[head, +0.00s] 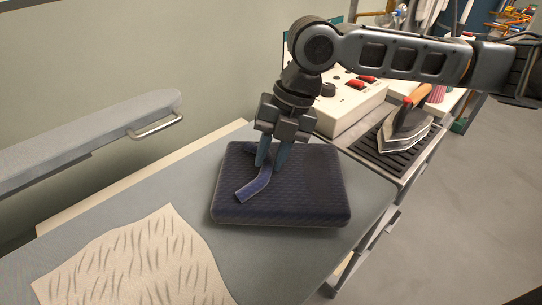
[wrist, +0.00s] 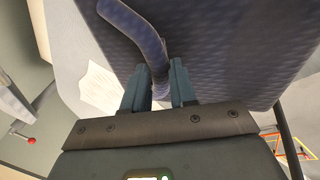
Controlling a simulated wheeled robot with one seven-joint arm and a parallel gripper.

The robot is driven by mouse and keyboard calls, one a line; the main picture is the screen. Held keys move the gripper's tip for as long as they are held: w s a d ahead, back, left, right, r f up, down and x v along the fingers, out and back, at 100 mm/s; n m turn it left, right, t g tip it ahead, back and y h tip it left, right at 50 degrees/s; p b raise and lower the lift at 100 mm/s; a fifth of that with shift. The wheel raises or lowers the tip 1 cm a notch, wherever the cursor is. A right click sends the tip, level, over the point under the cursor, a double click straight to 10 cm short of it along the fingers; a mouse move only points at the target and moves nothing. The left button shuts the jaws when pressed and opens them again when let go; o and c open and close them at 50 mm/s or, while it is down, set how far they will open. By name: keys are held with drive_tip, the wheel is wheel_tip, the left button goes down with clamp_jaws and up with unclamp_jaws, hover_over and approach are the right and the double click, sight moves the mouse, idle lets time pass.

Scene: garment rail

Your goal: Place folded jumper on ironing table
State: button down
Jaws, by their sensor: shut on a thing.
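The folded jumper (head: 310,186) is a dark blue, patterned, block-like bundle on the grey ironing table (head: 150,198), near the table's right end. A raised blue strap (head: 252,189) lies across its top. My gripper (head: 271,163) points down over the jumper and is shut on this strap. In the wrist view, the strap (wrist: 146,38) runs between the two teal fingers (wrist: 160,88), and the jumper's top (wrist: 230,45) fills much of the picture. The jumper appears to rest flat on the table; its underside is hidden.
A cream cloth with dark strokes (head: 135,265) lies on the table at front left. A padded sleeve board (head: 90,135) stands at the left. An iron (head: 405,128) sits on a dark ribbed rest beside a cream control box (head: 350,98) at the back right. Floor is open at right.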

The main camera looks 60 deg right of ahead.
sight(289, 164)
drive_tip(key=shift+f, duration=0.65)
drive_tip(key=c, duration=0.9)
unclamp_jaws()
drive_tip(key=shift+f, duration=0.1)
drive_tip(key=v, duration=1.2)
